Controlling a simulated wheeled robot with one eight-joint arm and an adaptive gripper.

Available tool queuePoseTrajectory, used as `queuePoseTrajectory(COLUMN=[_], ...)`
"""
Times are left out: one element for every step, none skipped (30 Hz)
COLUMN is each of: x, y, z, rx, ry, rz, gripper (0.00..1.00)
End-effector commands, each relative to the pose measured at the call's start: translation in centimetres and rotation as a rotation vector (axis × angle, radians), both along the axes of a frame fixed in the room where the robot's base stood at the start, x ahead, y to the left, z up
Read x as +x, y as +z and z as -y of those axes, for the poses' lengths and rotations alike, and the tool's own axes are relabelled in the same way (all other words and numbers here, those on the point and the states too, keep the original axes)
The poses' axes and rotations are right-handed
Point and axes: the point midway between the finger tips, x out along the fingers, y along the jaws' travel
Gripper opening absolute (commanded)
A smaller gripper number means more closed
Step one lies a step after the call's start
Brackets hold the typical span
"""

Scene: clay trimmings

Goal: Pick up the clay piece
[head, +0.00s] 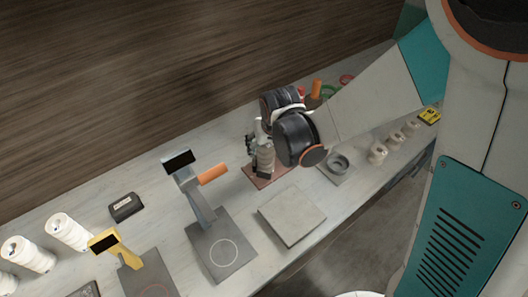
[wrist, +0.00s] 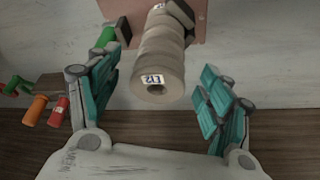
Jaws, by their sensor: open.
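A beige, ridged, round piece, probably the clay piece, stands on a reddish board in the wrist view (wrist: 165,52). It carries a small white label and has a dark hole in its near end. In the head view the piece (head: 265,162) stands on the reddish board (head: 262,181), partly hidden by my gripper. My gripper (wrist: 158,85) is open, with one teal finger to each side of the piece and a visible gap on both sides. The piece's far end is partly hidden by a dark part beyond it.
A grey slab (head: 292,215) and a grey stand with an orange handle (head: 212,174) are nearby. A dark ring on a square plate (head: 338,162) and several small beige pieces lie to the right. White rolls (head: 68,231) stand at left. Orange and red cylinders (wrist: 34,110) lie left in the wrist view.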

Motion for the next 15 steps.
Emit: queuePoseTrajectory(x=[0.2, 0.3, 0.3, 0.4, 0.4, 0.4, 0.4, 0.4, 0.5, 0.5, 0.6, 0.7, 0.7, 0.8, 0.9], y=[-0.6, -0.7, -0.8, -0.9, -0.9, -1.1, -1.2, -1.4, -1.7, -2.1, -2.5, -3.0, -3.5, -4.0, -4.6], z=[0.0, 0.0, 0.0, 0.0, 0.0, 0.0, 0.0, 0.0, -0.1, -0.1, -0.1, -0.1, -0.2, -0.2, -0.2], rx=[0.0, 0.0, 0.0, 0.0, 0.0, 0.0, 0.0, 0.0, 0.0, 0.0, 0.0, 0.0, 0.0, 0.0, 0.0], ry=[0.0, -0.001, -0.001, -0.001, -0.001, -0.001, -0.001, -0.001, -0.001, -0.001, -0.001, -0.001, -0.001, -0.001, -0.001], rz=[0.0, 0.0, 0.0, 0.0, 0.0, 0.0, 0.0, 0.0, 0.0, 0.0, 0.0, 0.0, 0.0, 0.0, 0.0], gripper=[0.73, 0.73, 0.73, 0.73, 0.73, 0.73, 0.73, 0.73, 0.73, 0.73, 0.73, 0.73, 0.73, 0.73, 0.73])
